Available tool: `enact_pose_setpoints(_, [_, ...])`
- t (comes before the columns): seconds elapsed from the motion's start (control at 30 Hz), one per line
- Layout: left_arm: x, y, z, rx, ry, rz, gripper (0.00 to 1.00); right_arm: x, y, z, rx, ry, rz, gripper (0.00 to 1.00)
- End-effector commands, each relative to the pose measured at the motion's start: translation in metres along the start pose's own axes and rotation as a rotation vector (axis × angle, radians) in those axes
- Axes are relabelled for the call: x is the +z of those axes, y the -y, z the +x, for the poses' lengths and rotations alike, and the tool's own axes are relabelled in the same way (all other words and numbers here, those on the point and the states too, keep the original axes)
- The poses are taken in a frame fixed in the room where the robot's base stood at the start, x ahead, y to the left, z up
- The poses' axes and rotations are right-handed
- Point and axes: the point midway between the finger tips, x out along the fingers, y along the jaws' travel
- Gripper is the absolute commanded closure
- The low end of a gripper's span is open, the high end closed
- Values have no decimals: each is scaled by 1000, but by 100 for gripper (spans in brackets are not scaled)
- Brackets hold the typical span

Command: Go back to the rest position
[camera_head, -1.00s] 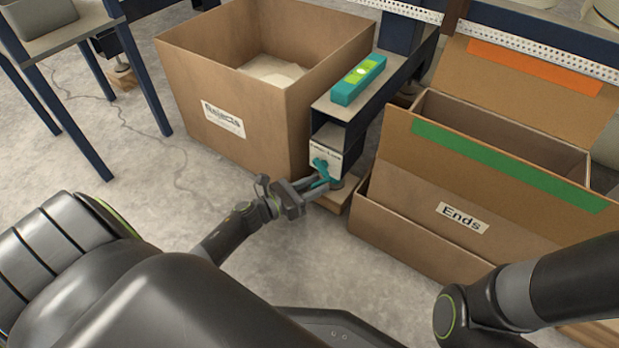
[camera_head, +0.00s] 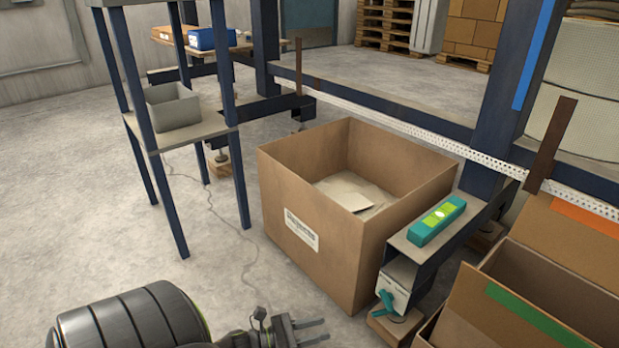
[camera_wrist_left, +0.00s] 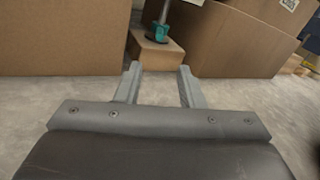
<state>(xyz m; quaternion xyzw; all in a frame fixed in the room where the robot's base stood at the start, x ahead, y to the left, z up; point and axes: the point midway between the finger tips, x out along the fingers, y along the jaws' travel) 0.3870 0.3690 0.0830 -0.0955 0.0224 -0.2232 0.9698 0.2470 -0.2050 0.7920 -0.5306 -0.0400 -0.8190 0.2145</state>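My left gripper (camera_head: 312,331) is at the bottom of the head view, in front of the Rejects box. Its two fingers are apart with nothing between them. It also shows open and empty in the left wrist view (camera_wrist_left: 161,85). A teal lever handle (camera_head: 388,298) is on the small white housing (camera_head: 393,283) under the grey shelf, to the right of the gripper and apart from it. In the left wrist view the base of the teal fitting (camera_wrist_left: 158,36) stands on a wooden block beyond the fingers. My right gripper is out of view.
A cardboard Rejects box (camera_head: 292,262) holds flat pale pieces. A teal device (camera_head: 437,221) lies on the grey shelf. A box with a green strip (camera_head: 531,312) stands at right. A blue-legged stand with a grey bin (camera_head: 173,107) is at left.

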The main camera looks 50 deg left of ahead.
Motion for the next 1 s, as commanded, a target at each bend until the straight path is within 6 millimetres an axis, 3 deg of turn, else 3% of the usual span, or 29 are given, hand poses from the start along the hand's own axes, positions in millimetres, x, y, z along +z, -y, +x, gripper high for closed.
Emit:
enact_pose_setpoints(0.2, [0,0,-15,1,0,0,65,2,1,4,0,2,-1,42])
enact_pose_setpoints(0.8, [1,0,-15,0,3,-2,65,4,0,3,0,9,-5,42])
enact_pose_setpoints(0.9, [16,9,-8,-11,30,-46,65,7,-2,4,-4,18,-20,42])
enact_pose_setpoints(1.0, [53,29,7,-44,100,-166,65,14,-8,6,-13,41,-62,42])
